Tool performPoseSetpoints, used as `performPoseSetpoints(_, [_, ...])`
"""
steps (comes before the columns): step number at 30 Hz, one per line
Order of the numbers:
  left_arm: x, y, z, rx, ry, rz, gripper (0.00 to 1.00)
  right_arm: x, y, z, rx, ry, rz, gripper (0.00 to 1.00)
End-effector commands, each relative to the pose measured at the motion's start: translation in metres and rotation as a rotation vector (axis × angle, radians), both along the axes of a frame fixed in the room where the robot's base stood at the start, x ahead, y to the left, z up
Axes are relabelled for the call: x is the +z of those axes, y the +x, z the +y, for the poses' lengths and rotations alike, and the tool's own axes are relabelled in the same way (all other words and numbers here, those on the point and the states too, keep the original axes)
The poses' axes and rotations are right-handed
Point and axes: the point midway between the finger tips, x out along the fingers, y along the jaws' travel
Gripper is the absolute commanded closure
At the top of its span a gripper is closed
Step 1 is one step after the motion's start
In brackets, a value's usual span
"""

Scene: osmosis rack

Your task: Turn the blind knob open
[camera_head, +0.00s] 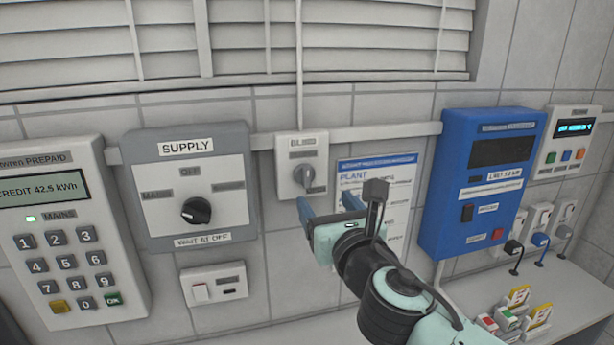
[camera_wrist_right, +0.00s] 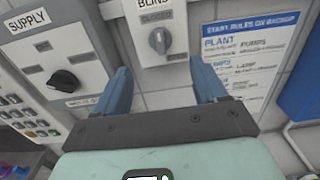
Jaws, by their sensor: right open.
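The blind knob (camera_head: 304,174) is a grey knob on a small white wall box (camera_head: 289,147) with a label at its top, below the window blind. In the right wrist view the knob (camera_wrist_right: 159,40) shows beyond the fingers, under a "CLOSED" label. My right gripper (camera_head: 324,207) is open and empty, just below the box. In the wrist view its two blue fingers (camera_wrist_right: 164,80) stand apart, with the knob above and between their tips. I see no contact with the knob. My left gripper is not in view.
The supply panel (camera_head: 160,213) with a black knob is left of the box, above a small switch plate. A keypad meter (camera_head: 40,290) is further left. A paper notice (camera_head: 400,166) and a blue unit (camera_head: 437,225) are to the right. The blind (camera_head: 235,47) hangs above.

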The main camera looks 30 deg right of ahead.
Motion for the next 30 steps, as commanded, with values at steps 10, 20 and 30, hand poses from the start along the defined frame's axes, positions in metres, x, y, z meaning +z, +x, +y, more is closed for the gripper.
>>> performPoseSetpoints(10, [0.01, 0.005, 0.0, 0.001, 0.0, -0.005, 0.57, 0.0, 0.073, -0.017, 0.0, 0.001, 0.004, 0.29])
performPoseSetpoints(20, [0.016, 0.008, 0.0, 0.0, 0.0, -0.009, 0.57, 0.0, 0.107, -0.026, 0.0, 0.001, 0.001, 0.29])
performPoseSetpoints(30, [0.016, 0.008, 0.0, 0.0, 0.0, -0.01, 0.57, -0.001, 0.109, -0.026, 0.0, 0.001, 0.002, 0.38])
